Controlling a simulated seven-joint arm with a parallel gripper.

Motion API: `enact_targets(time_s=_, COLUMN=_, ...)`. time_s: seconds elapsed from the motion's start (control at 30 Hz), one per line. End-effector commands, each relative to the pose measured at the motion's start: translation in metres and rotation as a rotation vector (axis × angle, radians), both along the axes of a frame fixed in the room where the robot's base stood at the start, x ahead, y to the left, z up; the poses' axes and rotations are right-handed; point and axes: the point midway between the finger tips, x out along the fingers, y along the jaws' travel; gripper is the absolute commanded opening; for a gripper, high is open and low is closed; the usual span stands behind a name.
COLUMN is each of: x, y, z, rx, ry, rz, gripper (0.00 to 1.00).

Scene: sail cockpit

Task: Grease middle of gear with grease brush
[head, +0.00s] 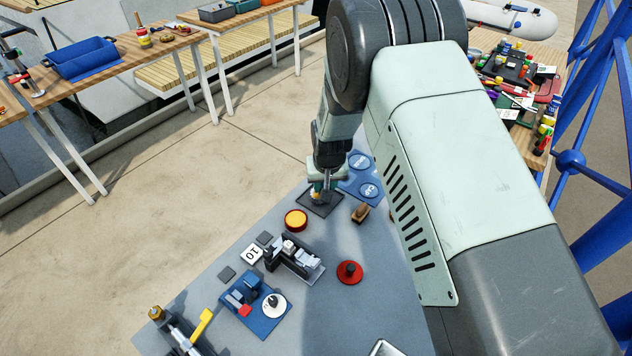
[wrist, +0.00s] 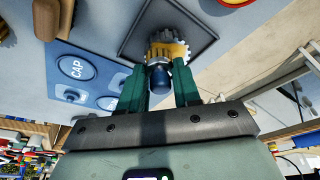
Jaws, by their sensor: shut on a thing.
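My gripper (head: 322,182) points down over a dark square tray (head: 332,209). In the wrist view its green fingers (wrist: 160,80) are shut on the grease brush (wrist: 158,78), whose dark blue rounded end shows between them. A yellow part lies just beyond that end, against the toothed metal gear (wrist: 154,37). The gear is inside the tray (wrist: 204,48), partly covered by the brush and fingers. I cannot tell whether the brush tip touches the gear's middle. A round red pot with a yellow-orange top (head: 296,219) stands in front of the tray.
A blue board with round marked places (head: 371,175) lies behind the tray. A wooden-handled brush (head: 360,213) lies to its right. Nearer are a grey clamp-like fixture (head: 297,258), a red disc with a knob (head: 349,273) and a blue fixture (head: 247,301). My arm hides the right side.

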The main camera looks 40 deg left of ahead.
Motion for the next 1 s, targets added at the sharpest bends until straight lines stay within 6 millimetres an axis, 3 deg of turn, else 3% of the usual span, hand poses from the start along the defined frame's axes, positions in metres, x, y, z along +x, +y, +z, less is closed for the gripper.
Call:
enact_targets(time_s=0.2, x=0.009, y=-0.016, z=0.002, rx=0.001, ry=0.001, rz=-0.001, gripper=0.08)
enact_targets(time_s=0.3, x=0.009, y=-0.014, z=0.021, rx=0.004, ry=-0.003, rz=0.001, gripper=0.08)
enact_targets(time_s=1.0, x=0.008, y=-0.015, z=0.078, rx=0.001, ry=-0.001, rz=0.000, gripper=0.08)
